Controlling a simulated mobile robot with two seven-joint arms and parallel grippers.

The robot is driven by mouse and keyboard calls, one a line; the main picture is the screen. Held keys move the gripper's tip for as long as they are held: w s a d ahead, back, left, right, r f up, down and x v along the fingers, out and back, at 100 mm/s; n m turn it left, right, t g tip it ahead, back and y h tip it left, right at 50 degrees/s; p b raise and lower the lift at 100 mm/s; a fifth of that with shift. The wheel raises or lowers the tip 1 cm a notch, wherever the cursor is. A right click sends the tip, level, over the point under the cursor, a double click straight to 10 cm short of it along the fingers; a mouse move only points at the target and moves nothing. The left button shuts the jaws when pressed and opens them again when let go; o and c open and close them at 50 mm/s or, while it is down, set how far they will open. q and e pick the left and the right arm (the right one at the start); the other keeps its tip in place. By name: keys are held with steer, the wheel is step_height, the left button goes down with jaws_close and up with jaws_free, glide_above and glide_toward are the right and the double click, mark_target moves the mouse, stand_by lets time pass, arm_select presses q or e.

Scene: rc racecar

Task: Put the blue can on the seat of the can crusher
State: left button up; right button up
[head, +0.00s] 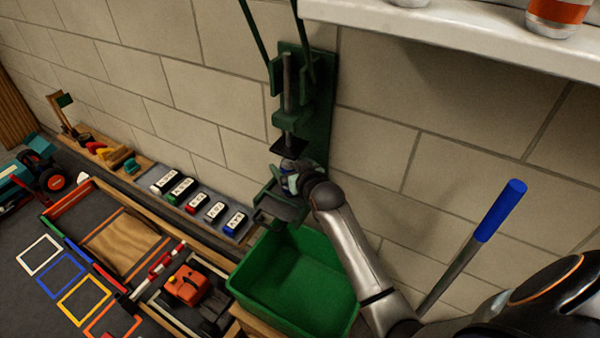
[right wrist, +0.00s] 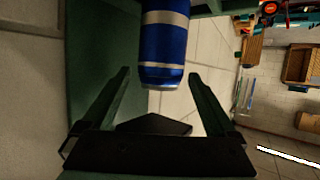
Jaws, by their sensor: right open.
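The green can crusher (head: 320,110) is mounted on the block wall. Its dark press plate (head: 289,148) is above its green seat (head: 280,207). My right gripper (head: 291,178) is between plate and seat, by the blue can. In the right wrist view the can (right wrist: 164,50), blue with silver bands, is just beyond the open fingers (right wrist: 160,75), apart from both fingertips. The can's far end is cut off by the frame edge, so its contact with the seat is hidden. My left gripper is not in view.
A green bin (head: 300,275) is below the crusher. A white shelf (head: 460,30) with cans (head: 558,14) juts out at upper right. A blue-handled bar (head: 500,210) leans at the right. Labelled blocks (head: 200,205) and toys line the left.

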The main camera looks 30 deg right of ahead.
steer(key=p+v, duration=0.1)
steer(key=v, duration=0.9)
steer(key=s+a+f+n+g+y, duration=0.1)
steer(key=s+a+f, duration=0.4)
steer(key=s+f, duration=0.5)
steer(key=s+a+f+n+g+y, duration=0.2)
steer(key=s+a+f, duration=0.4)
steer(key=s+f, duration=0.4)
steer(key=shift+s+f+g+y, duration=0.2)
steer(key=shift+s+g+y, duration=0.35)
steer(key=shift+s, duration=0.35)
